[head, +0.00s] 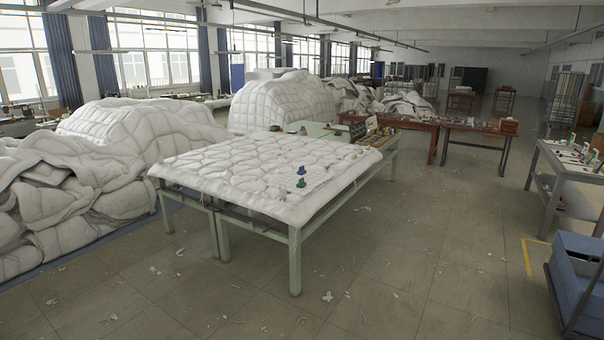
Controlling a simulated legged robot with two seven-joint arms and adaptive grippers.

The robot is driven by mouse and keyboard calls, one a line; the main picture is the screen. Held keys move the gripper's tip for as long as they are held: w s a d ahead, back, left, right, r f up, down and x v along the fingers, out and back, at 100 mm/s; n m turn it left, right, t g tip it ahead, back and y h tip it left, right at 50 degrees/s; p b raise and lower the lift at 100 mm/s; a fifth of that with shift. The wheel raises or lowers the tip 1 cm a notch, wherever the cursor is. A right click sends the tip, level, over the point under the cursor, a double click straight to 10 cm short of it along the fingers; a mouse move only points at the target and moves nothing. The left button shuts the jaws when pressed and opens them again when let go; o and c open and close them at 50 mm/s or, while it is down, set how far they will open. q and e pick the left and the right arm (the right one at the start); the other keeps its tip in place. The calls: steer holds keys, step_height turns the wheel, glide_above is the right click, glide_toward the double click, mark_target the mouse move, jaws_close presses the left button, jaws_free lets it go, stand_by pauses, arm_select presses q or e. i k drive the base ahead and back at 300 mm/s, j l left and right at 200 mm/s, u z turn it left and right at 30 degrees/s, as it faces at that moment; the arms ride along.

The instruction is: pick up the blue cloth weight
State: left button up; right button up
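Two small weight-like objects stand close together on the quilt-covered table in the middle of the head view. The blue one (301,171) is just behind the green one (301,183). Both sit toward the right part of the white quilt (225,168), which drapes over the edges of the table (295,255). They are small at this distance, so their exact shape is hard to make out. Neither of my grippers shows in the view.
Large white duvet heaps (80,185) fill the left side. Reddish-brown tables (425,127) stand behind. A grey side table (570,178) with small items and a blue cart (578,270) stand at right. The tiled floor (420,260) between is open, with scattered scraps.

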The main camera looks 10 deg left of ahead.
mark_target(301, 171)
steer(key=i+l+z, duration=0.25)
steer(key=i, duration=0.4)
steer(key=i+j+z, duration=0.2)
steer(key=i, duration=2)
steer(key=i+l, duration=0.1)
steer(key=i, duration=2.05)
